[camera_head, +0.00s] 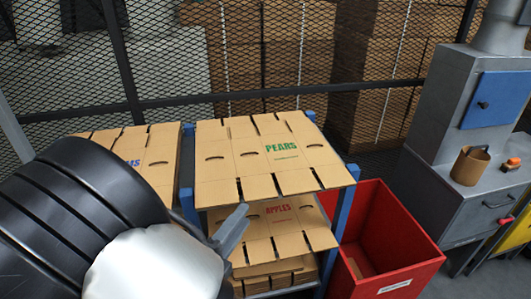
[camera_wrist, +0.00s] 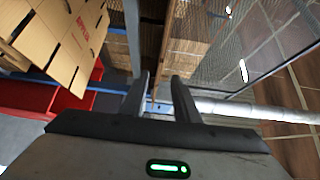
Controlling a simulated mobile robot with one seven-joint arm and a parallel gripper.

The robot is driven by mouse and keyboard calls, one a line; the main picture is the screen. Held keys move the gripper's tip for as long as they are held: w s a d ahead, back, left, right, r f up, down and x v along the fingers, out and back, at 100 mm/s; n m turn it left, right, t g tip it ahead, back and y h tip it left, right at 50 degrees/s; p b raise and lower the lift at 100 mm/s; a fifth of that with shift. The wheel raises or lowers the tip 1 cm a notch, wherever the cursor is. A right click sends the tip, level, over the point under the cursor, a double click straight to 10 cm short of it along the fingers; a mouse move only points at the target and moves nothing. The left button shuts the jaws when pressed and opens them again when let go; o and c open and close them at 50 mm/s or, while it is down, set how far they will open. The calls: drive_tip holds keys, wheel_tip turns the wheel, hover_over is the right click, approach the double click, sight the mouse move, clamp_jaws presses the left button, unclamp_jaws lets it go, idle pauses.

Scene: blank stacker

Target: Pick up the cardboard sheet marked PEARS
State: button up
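The cardboard sheet marked PEARS (camera_head: 230,170) lies flat on the upper level of the blue-posted rack, with green lettering, oval hand slots and cut flaps. Its front edge overhangs a lower cardboard sheet marked APPLES (camera_head: 262,243) in red. A sheet with red lettering (camera_wrist: 55,38) is at upper left there.
Another cardboard sheet with blue lettering (camera_head: 158,148) lies left, partly hidden by my arm. A red bin (camera_head: 400,240) stands right of the rack. A grey machine (camera_head: 465,125) stands far right. Mesh fencing (camera_head: 160,60) closes the back. Blue posts (camera_head: 345,200) flank the stack.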

sight(257, 190)
drive_tip(key=shift+a+x, duration=0.2)
drive_tip(key=shift+x, duration=2.5)
drive_tip(key=shift+a+x, duration=0.2)
drive_tip(key=shift+x, duration=2.55)
drive_tip(key=shift+w, duration=0.1)
drive_tip(key=shift+c, duration=0.3)
clamp_jaws()
